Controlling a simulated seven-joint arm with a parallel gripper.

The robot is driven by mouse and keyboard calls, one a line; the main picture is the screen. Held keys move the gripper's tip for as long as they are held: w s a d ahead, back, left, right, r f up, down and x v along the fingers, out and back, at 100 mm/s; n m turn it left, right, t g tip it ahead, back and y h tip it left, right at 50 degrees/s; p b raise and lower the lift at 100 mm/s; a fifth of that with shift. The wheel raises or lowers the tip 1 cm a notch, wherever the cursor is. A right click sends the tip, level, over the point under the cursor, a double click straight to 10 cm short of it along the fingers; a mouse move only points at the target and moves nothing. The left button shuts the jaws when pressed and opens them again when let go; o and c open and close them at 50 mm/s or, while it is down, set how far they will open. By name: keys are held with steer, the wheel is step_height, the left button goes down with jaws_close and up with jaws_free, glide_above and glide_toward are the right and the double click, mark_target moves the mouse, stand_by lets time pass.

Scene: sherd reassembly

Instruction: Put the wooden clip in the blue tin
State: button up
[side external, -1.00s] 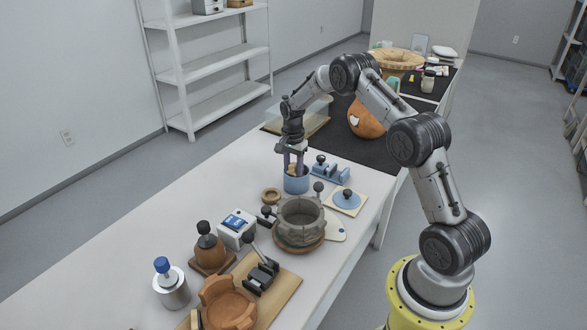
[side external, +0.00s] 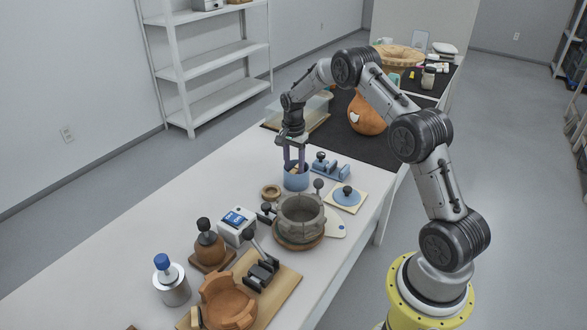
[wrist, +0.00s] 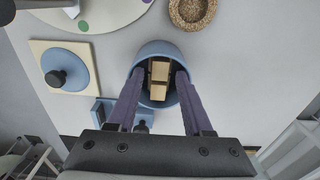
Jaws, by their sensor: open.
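The blue tin (side external: 296,182) stands upright on the white table; in the wrist view its round rim (wrist: 158,47) shows below my fingers. Pale wooden pieces (wrist: 159,80), which look like the wooden clip, sit inside the tin, between my fingertips in the picture. A bit of the wood also shows at the tin's mouth in the side view (side external: 294,170). My gripper (wrist: 158,76) is open, with its purple fingers reaching down at the tin's mouth, one on each side of the wood. The tin's floor is mostly dark and hidden.
A cork-like ring (wrist: 192,10) lies close to the tin. A blue clamp device (side external: 331,168), a blue disc on a square plate (side external: 346,197) and a grey ring vessel (side external: 300,219) stand nearby.

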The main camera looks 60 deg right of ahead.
step_height(320, 180, up, 12)
steer(key=shift+a+r, duration=0.2)
steer(key=shift+a, duration=0.1)
